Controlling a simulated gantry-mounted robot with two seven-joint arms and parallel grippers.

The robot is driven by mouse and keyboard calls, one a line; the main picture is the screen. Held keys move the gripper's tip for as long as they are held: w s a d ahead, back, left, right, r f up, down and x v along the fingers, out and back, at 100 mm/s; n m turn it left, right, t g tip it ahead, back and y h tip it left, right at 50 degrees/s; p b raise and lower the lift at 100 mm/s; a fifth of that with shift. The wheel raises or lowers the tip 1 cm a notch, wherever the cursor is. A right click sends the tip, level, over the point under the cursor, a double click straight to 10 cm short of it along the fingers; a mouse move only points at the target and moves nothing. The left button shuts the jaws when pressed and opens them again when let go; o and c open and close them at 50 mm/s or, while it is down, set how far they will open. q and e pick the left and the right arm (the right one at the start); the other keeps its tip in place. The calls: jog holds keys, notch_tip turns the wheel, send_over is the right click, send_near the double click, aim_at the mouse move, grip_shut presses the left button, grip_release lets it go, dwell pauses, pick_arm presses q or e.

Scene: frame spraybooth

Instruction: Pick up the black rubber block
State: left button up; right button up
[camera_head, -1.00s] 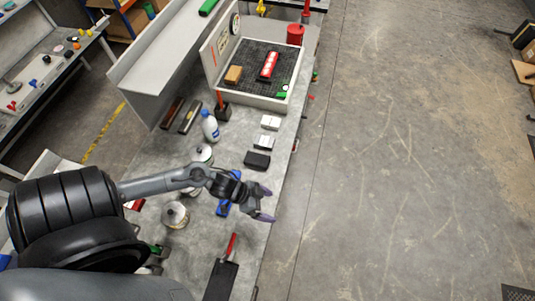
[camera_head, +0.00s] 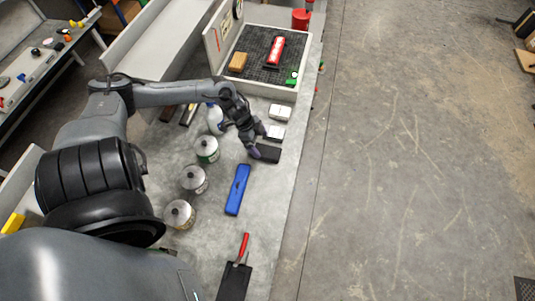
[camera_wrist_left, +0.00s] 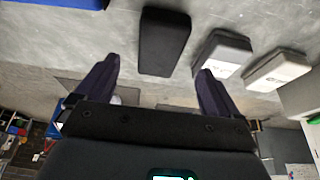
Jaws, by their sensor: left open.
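The black rubber block (camera_head: 266,153) lies flat on the grey bench near its right edge. In the left wrist view the black block (camera_wrist_left: 164,42) sits ahead of and between my two fingers, apart from both. My left gripper (camera_head: 259,143) is open and empty, close beside the block on its left side in the head view. It also shows in the left wrist view (camera_wrist_left: 158,82), with its purple-grey fingers spread wide. Part of the block's left end is hidden behind a finger in the head view. My right gripper is not seen.
Two white-and-grey blocks (camera_head: 280,112) lie just beyond the black block. A blue long case (camera_head: 237,190) lies nearer. Several lidded cans (camera_head: 194,179) stand to the left. A walled tray (camera_head: 270,88) stands at the back.

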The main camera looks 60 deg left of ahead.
aim_at(266, 151)
pick_arm(q)
jog(key=shift+x, duration=3.4)
jog(key=c, duration=0.4)
jog(key=shift+d, duration=0.1)
jog(key=c, duration=0.9)
jog(key=shift+r, duration=0.15)
